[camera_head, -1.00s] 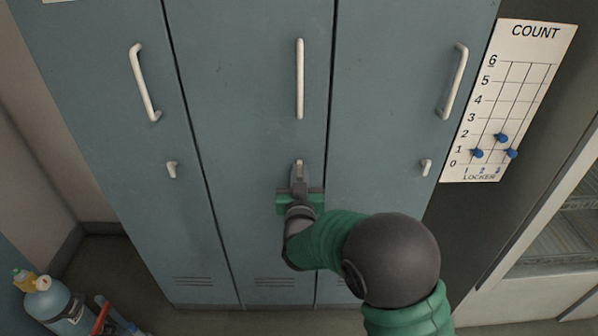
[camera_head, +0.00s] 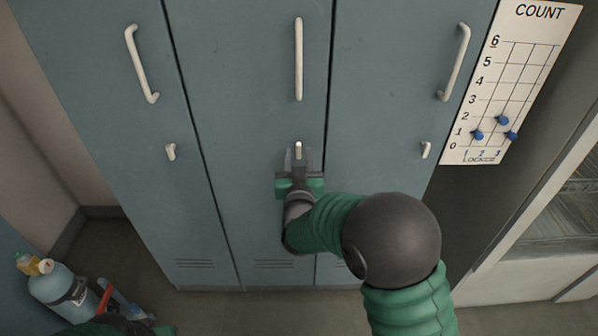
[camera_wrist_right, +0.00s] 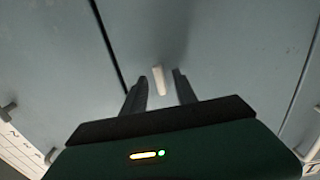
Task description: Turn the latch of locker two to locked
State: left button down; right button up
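Locker two, taken as the middle grey-blue door (camera_head: 245,90), is shut. Its small white latch (camera_head: 298,149) stands upright below the long handle. My right gripper (camera_head: 298,158) is at this latch, with its two dark fingers apart, one on each side. In the right wrist view, the latch (camera_wrist_right: 159,80) shows between the open fingertips (camera_wrist_right: 160,82), with gaps on both sides. A green part of my left arm (camera_head: 110,326) shows at the bottom left edge; its fingers cannot be made out.
The left latch (camera_head: 170,151) and right latch (camera_head: 426,150) sit on the neighbouring doors. A count chart (camera_head: 510,80) with blue markers hangs at the right. A blue cylinder (camera_head: 62,290) stands on the floor at the lower left.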

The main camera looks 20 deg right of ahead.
jog(key=p+v, duration=0.1)
jog(key=v, duration=1.4)
jog(key=shift+s+p, duration=0.35)
jog(key=shift+s, duration=0.05)
jog(key=shift+a, duration=0.15)
jog(key=s+f+n+g+y, duration=0.1)
jog(key=s+f+g+y, duration=0.2)
jog(key=f+g, duration=0.3)
jog(key=s+f+n+g+y, duration=0.2)
jog(key=s+f+g+y, duration=0.15)
jog(key=f, duration=0.35)
jog(key=s+d+f+g+h, duration=0.2)
jog(key=s+d+g, duration=0.3)
jog(key=s, duration=0.4)
notch_tip(320, 180, up, 14)
jog(key=p, duration=1.4)
